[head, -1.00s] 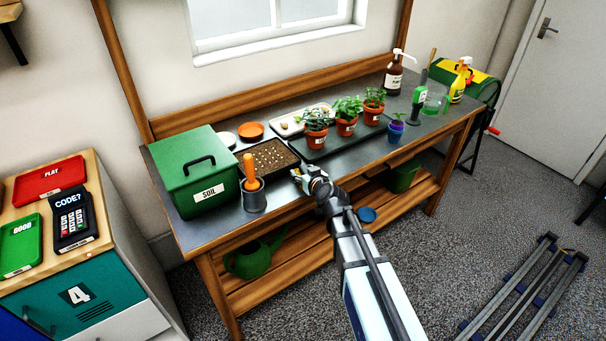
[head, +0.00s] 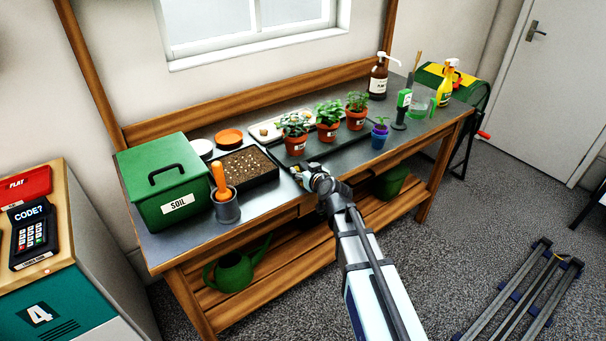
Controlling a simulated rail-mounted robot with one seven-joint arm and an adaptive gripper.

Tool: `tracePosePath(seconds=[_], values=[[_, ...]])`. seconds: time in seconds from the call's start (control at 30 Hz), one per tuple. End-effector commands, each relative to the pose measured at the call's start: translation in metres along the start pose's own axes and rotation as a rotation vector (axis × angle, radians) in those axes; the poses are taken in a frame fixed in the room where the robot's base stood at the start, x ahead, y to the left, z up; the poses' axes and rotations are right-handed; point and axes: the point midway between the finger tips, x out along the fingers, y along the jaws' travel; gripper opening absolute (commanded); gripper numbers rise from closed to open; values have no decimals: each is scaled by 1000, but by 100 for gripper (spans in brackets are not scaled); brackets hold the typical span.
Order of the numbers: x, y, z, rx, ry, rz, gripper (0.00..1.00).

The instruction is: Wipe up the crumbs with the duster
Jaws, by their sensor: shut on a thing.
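My gripper (head: 306,178) is over the front part of the grey bench top (head: 262,200), right of the seed tray and in front of the potted plants. It is shut on a small pale thing at its tips, mostly hidden by the fingers. I cannot tell for sure whether this is the duster. No crumbs can be made out on the bench at this size. Whether the held thing touches the bench is unclear.
A green soil box (head: 165,180), a grey cup with an orange-handled tool (head: 226,205) and a seed tray (head: 247,168) stand left. Potted plants (head: 328,120) stand on a black tray behind my gripper. Bottles (head: 378,77) stand right. Bare bench lies along the front.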

Motion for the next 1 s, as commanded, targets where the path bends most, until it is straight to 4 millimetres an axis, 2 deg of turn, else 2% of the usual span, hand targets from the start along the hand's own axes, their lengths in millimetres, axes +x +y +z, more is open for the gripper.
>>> tracePosePath(seconds=[0.07,0.6,0.8,1.0], values=[[-8,0,-20,-1,3,2,27],[-24,4,-64,1,1,6,27],[-28,4,-73,3,0,6,27],[-28,4,-73,3,0,6,27]])
